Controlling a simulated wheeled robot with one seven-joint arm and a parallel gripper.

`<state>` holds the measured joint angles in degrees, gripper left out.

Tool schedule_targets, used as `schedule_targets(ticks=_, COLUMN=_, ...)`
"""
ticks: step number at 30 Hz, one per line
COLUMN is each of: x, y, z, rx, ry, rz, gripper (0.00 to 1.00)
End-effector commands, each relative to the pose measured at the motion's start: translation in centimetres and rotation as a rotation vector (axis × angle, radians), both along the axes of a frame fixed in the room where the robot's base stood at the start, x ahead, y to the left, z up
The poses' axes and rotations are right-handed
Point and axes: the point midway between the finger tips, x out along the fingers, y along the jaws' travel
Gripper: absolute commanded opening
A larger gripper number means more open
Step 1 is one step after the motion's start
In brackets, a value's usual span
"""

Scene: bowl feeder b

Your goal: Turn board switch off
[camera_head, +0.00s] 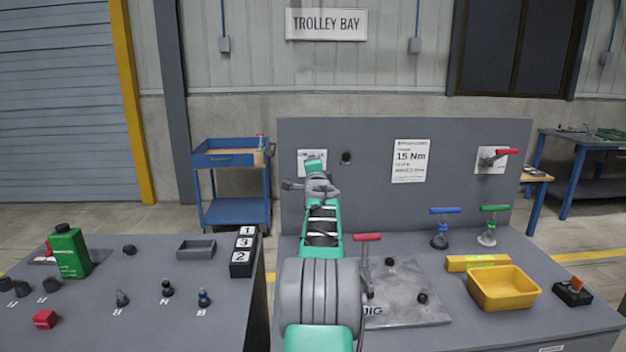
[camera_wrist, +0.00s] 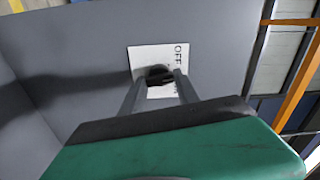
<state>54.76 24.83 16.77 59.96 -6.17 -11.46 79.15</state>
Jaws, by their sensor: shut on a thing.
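The board switch has a white plate (camera_wrist: 146,54) lettered "OFF" and a dark knob (camera_wrist: 157,73) in the wrist view. My gripper (camera_wrist: 161,82) is at the plate, its two fingers shut on the dark knob. The fingers hide part of the knob, so its exact turn cannot be told. In the head view the switch plate (camera_head: 303,156) shows at the left of the grey upright board (camera_head: 370,210). My arm reaches up to it and hides most of the plate and the fingertips.
A dark round button (camera_head: 346,158) sits right of the switch plate. A red-handled valve (camera_head: 505,153) is at the board's right. On the bench below stand a red-handled toggle clamp (camera_head: 367,262), a yellow bin (camera_head: 502,296), and blue (camera_head: 445,212) and green (camera_head: 494,209) T-handles.

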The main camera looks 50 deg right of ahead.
Motion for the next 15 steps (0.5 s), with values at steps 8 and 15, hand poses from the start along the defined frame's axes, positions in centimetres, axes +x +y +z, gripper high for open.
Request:
schedule_targets(ticks=8, x=-0.01, y=-0.01, z=-0.21, rx=-0.173, ry=0.192, rz=0.000, gripper=0.00)
schedule_targets(ticks=15, x=0.00, y=0.00, z=-0.07, rx=-0.298, ry=0.336, rz=-0.001, gripper=0.00)
